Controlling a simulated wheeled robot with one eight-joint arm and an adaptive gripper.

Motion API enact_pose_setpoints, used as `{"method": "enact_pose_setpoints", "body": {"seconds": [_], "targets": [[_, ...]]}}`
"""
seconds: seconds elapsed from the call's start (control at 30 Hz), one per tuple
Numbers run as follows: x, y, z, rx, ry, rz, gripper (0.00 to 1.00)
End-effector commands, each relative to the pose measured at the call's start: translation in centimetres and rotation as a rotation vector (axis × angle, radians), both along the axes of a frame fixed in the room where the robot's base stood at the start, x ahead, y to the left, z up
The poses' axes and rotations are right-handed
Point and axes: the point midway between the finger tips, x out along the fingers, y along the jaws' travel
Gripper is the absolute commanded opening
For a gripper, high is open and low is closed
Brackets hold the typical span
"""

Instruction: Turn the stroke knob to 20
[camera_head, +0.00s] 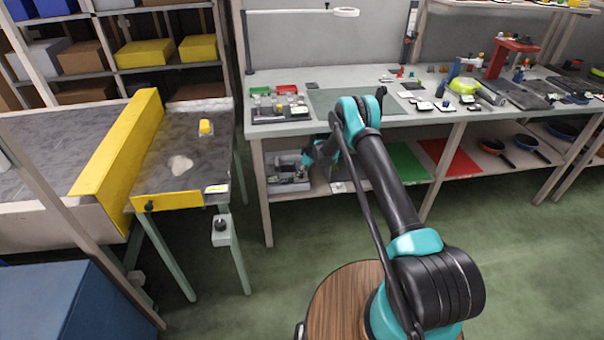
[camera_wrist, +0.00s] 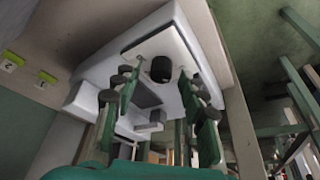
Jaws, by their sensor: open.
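A black round knob (camera_wrist: 161,69) sits on the pale front face of a white and grey device (camera_wrist: 190,45) in the wrist view. I can read no label or scale beside it, so its setting is unclear. My gripper (camera_wrist: 160,88) is open, with its fingers on either side of the knob's line and visible gaps on both sides; contact is not seen. In the head view my gripper (camera_head: 318,154) is small beside a grey machine (camera_head: 288,176) on the bench's lower shelf. The knob is not distinguishable there.
The workbench top (camera_head: 350,80) lies above my gripper, and a bench leg (camera_head: 262,190) stands to the left. Green (camera_head: 408,162) and red (camera_head: 450,157) mats lie on the lower shelf. Two yellow-green tags (camera_wrist: 28,70) show in the wrist view. The floor before the bench is clear.

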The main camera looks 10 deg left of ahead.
Motion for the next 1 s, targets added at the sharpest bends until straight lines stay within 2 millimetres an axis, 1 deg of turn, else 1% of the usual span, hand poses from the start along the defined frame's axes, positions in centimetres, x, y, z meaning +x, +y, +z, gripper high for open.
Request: {"method": "enact_pose_setpoints", "body": {"seconds": [0.33,0.37,0.6,0.7,1.0], "targets": [[0.05,0.13,-0.38,0.000,0.000,0.000,0.42],[0.05,0.12,-0.37,0.000,0.000,0.000,0.41],[0.04,0.12,-0.37,0.000,0.000,0.000,0.11],[0.04,0.12,-0.37,0.000,0.000,0.000,0.00],[-0.01,0.15,-0.37,0.000,0.000,-0.024,0.00]]}}
